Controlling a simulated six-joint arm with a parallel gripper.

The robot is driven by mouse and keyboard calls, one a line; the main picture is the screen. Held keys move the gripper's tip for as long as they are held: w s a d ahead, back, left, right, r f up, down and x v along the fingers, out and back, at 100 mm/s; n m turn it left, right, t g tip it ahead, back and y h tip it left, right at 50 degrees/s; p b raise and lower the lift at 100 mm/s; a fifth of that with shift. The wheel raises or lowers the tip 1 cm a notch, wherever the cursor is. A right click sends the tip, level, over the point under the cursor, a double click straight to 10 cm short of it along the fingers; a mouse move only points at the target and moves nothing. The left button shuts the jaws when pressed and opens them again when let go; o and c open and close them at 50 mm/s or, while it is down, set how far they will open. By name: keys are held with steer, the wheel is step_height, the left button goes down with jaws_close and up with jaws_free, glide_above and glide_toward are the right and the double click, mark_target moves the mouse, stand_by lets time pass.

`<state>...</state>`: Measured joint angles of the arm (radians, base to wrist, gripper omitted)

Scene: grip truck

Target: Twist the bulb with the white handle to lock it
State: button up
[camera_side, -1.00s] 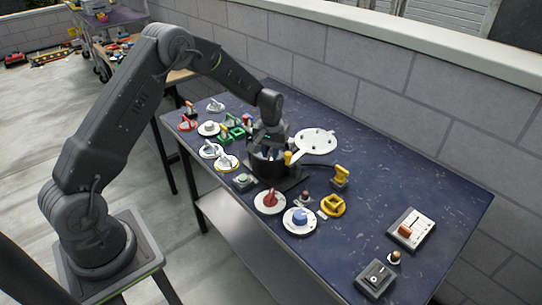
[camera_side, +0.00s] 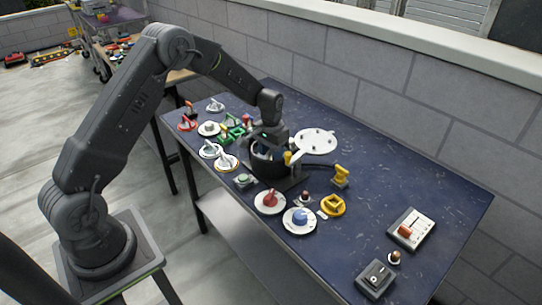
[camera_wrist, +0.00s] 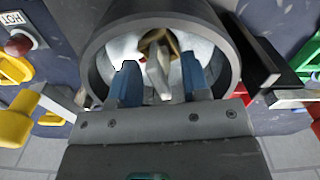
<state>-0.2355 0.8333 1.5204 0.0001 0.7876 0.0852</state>
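The white handle (camera_wrist: 160,78) stands inside a dark round housing (camera_wrist: 97,50) in the wrist view, with a brass-coloured part (camera_wrist: 152,40) at its far end. The bulb itself cannot be made out clearly. My gripper (camera_wrist: 160,80) reaches into the housing with its two blue fingertips on either side of the handle. The fingers are open, with a visible gap between each one and the handle. In the side view my gripper (camera_side: 268,152) is down at the dark housing (camera_side: 268,168) on the blue table, and the handle is hidden there.
A white round plate (camera_side: 316,141) and a yellow part (camera_side: 341,174) stand close right of the housing. Red (camera_side: 269,200) and blue (camera_side: 300,219) knobs lie in front. Several small knobs and clamps crowd the left. The right middle of the table (camera_side: 420,190) is clear.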

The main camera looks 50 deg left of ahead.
steer(key=shift+r, duration=0.1)
steer(key=shift+r, duration=3.65)
